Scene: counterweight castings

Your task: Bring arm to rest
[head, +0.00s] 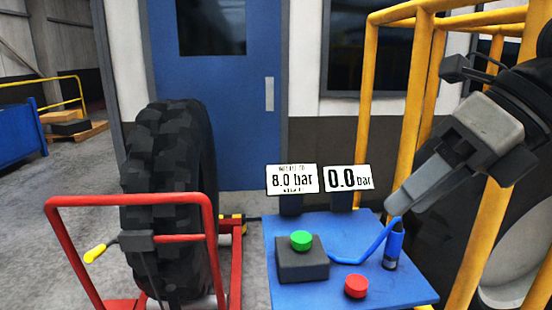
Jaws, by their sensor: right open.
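My right gripper (402,202) comes in from the upper right, over the right side of a blue table (322,287). It is open and nothing shows in it. Its fingertips are near the top of a blue cylinder (393,250) standing on the table, from which a blue hose (357,258) runs left; whether they touch it I cannot tell. My left gripper is not in view.
A grey box (302,266) with a green button (301,240), and a red button (356,285), sit on the table. Signs read 8.0 bar (292,179) and 0.0 bar (347,178). Left stands a large tyre (165,195) in a red frame (62,245); yellow bars (367,100) rise right.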

